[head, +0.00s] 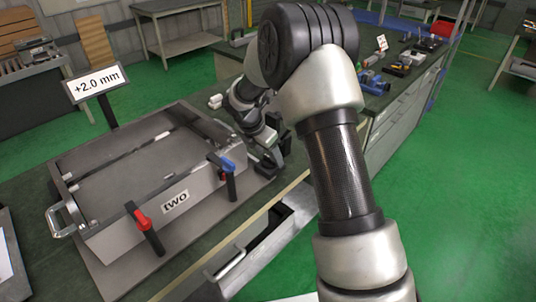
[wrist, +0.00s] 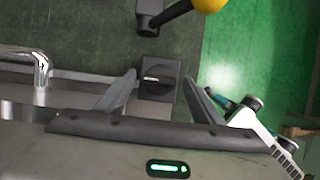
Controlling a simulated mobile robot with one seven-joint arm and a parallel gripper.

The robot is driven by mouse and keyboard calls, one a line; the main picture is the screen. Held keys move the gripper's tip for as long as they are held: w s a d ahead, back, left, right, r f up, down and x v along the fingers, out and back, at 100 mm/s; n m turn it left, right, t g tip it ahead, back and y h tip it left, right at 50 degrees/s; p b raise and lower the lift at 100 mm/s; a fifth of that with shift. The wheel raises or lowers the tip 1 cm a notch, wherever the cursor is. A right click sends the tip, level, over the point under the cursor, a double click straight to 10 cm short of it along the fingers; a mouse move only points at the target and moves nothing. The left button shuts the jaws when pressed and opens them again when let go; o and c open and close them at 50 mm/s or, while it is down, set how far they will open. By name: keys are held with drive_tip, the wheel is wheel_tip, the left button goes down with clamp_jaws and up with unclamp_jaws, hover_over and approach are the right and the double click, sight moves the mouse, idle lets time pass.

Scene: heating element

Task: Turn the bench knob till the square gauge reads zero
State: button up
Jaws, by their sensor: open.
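The square gauge (head: 96,84) is a white sign on a dark post at the left in the head view, reading "+2.0 mm". My gripper (head: 268,165) is low at the right end of the grey box, partly hidden by my own arm. In the wrist view my gripper (wrist: 160,77) is open, its fingers spread. A dark square block (wrist: 158,92) with a pale mark shows between them; I cannot tell whether it is the bench knob or whether the fingers touch it. A yellow ball (wrist: 210,4) on a black rod is above it.
The grey box (head: 115,245) labelled "two" carries red (head: 142,219) and blue (head: 228,165) handled clamps and stands on the bench. An open drawer (head: 268,245) juts out below the bench edge. Tools (head: 400,68) lie on the far bench top.

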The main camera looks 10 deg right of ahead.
drive_tip(key=c, duration=1)
drive_tip(key=shift+c, duration=0.2)
drive_tip(key=shift+m, duration=0.3)
drive_tip(key=m+g, duration=0.1)
drive_tip(key=m, duration=0.1)
drive_tip(key=m+g+p, duration=0.1)
drive_tip(key=m, duration=0.1)
drive_tip(key=shift+w+a+h, duration=0.15)
drive_tip(key=shift+w+h, duration=0.05)
drive_tip(key=shift+h, duration=0.1)
drive_tip(key=m, duration=0.2)
drive_tip(key=m+g+p, duration=0.1)
drive_tip(key=m, duration=0.1)
drive_tip(key=shift+w+m+g, duration=0.2)
drive_tip(key=shift+m+g, duration=0.1)
drive_tip(key=shift+m, duration=0.1)
drive_tip(key=m, duration=0.2)
drive_tip(key=m+g, duration=0.1)
drive_tip(key=m, duration=0.1)
drive_tip(key=shift+w+m+g+y, duration=0.2)
drive_tip(key=shift+m+g+y, duration=0.1)
drive_tip(key=shift+y, duration=0.1)
drive_tip(key=m, duration=0.2)
drive_tip(key=m+g+y, duration=0.1)
drive_tip(key=m, duration=0.2)
drive_tip(key=shift+w+d+m+y, duration=0.1)
drive_tip(key=shift+d+m+y, duration=0.2)
drive_tip(key=shift+g, duration=0.3)
